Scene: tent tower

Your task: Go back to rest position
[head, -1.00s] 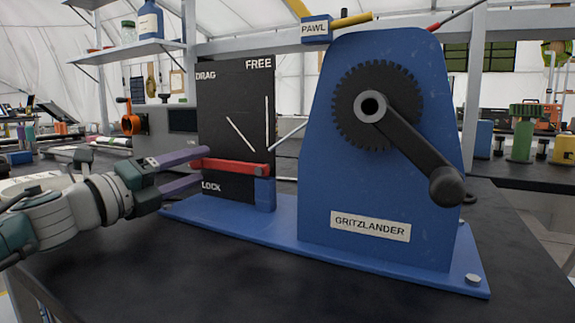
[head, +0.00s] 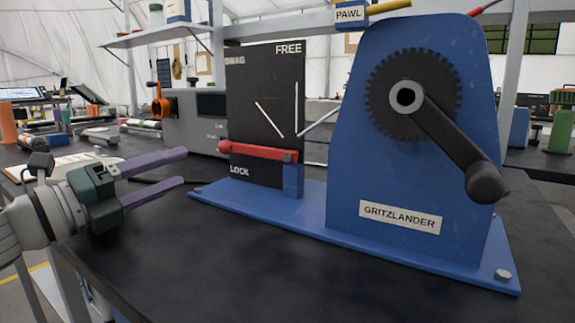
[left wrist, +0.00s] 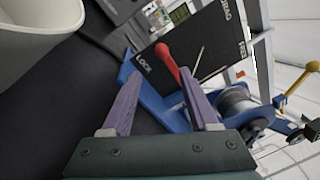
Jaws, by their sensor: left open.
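My left gripper (head: 184,167) is open and empty, left of the blue winch machine labelled GRITZLANDER (head: 345,190). Its purple fingers point right, with a gap between their tips and the machine. The red lever (head: 258,152) lies nearly level low on the black panel (head: 265,100) marked FREE and LOCK, just above the word LOCK. In the left wrist view the red lever (left wrist: 167,58) shows beyond the two open fingers (left wrist: 155,98). My right gripper is in neither view.
The machine, with its black crank (head: 450,140) and gear, stands on a dark table (head: 220,260). A grey device with an orange crank (head: 160,100) stands behind it. An open book (head: 65,165) lies at the left. The table front is clear.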

